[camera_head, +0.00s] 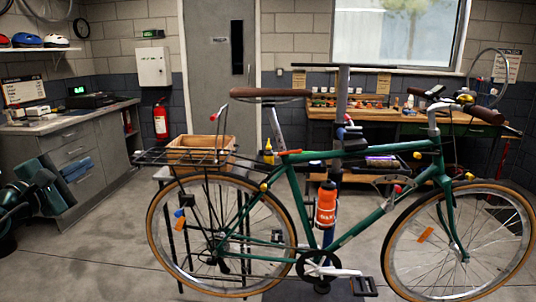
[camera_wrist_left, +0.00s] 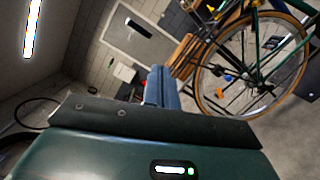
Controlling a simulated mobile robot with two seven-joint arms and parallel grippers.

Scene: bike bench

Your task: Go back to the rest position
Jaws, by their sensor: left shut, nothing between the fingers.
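My left gripper (camera_head: 78,168) is at the lower left of the head view, in front of the grey cabinet and left of the bike. Its blue fingers are shut with nothing between them. In the left wrist view the shut fingers (camera_wrist_left: 161,88) point away into the room, apart from the bike. The green bike (camera_head: 345,232) stands side-on at the centre and right of the head view. It also shows tilted at the upper right of the left wrist view (camera_wrist_left: 243,75). My right gripper is in neither view.
A wooden crate (camera_head: 201,151) sits at the bike's rear rack. An orange bottle (camera_head: 326,205) is on the frame. A workbench (camera_head: 310,114) stands behind the bike, and a grey cabinet (camera_head: 85,160) at left. The floor (camera_head: 105,245) between my left arm and the rear wheel is clear.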

